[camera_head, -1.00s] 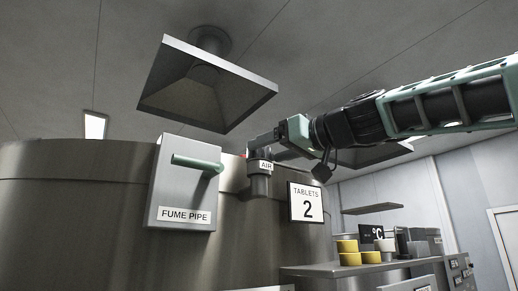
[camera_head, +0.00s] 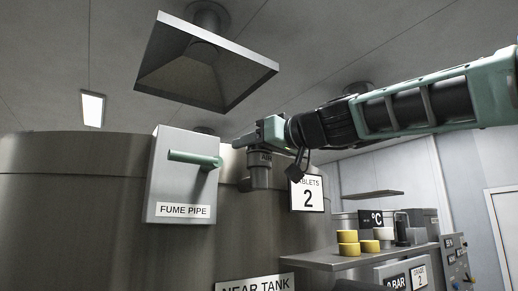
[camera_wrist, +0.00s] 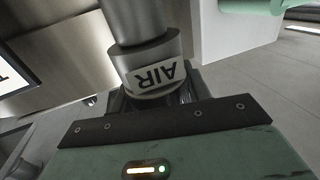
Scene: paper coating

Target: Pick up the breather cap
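The breather cap (camera_head: 265,157) is a grey round collar with an "AIR" label, on top of a grey pipe (camera_head: 260,178) at the tank's side. In the wrist view the cap (camera_wrist: 152,72) shows upside down, close in front of my gripper (camera_wrist: 155,98). My gripper (camera_head: 246,143) is level with the cap's top in the head view and overlaps part of it. The finger ends are mostly hidden behind the gripper's dark front bar and the cap. I cannot tell whether they touch the cap.
The steel tank (camera_head: 80,225) carries a "FUME PIPE" box with a green handle (camera_head: 195,160) left of the cap. A vent hood (camera_head: 205,65) hangs above. A bench with yellow pieces (camera_head: 348,243) stands at lower right.

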